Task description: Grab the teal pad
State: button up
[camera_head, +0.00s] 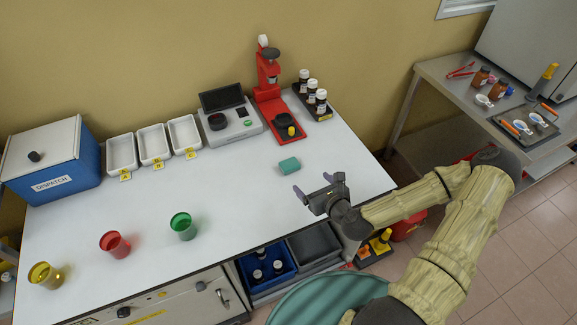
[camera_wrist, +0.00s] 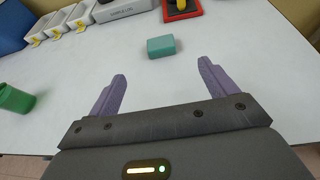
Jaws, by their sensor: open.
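The teal pad (camera_head: 289,166) is a small block lying on the white table, in front of the red press. In the wrist view the teal pad (camera_wrist: 161,46) lies beyond my fingertips, roughly centred between them. My gripper (camera_head: 315,191) is open and empty, over the table near its front right part. In the wrist view both purple fingers of my gripper (camera_wrist: 163,70) are spread apart, with bare table between them. The gripper is apart from the pad.
A red press (camera_head: 268,85), a grey instrument (camera_head: 232,121) and dark-capped bottles (camera_head: 312,92) stand behind the pad. White trays (camera_head: 153,143) and a blue dispatch box (camera_head: 50,165) are at left. A green cup (camera_head: 183,226) stands left of my gripper. Table around the pad is clear.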

jog(key=shift+f, duration=0.1)
jog(key=shift+w+f+b, duration=0.2)
jog(key=shift+w+b, duration=0.05)
jog(key=shift+b, duration=0.75)
jog(key=b, duration=0.2)
jog(key=shift+w+f+b, duration=0.1)
jog(key=shift+w+b, duration=0.2)
jog(key=shift+w, duration=0.05)
jog(key=shift+a+b, duration=0.1)
jog(key=shift+b, duration=0.3)
jog(key=a+b, duration=0.1)
jog(key=b, duration=0.4)
jog(key=shift+w+f+b, duration=0.3)
jog(key=shift+w+b, duration=0.05)
send_near(288, 161)
jog(key=x, duration=0.4)
jog(key=shift+a+p, duration=0.1)
jog(key=shift+p, duration=0.3)
jog(key=shift+w, duration=0.15)
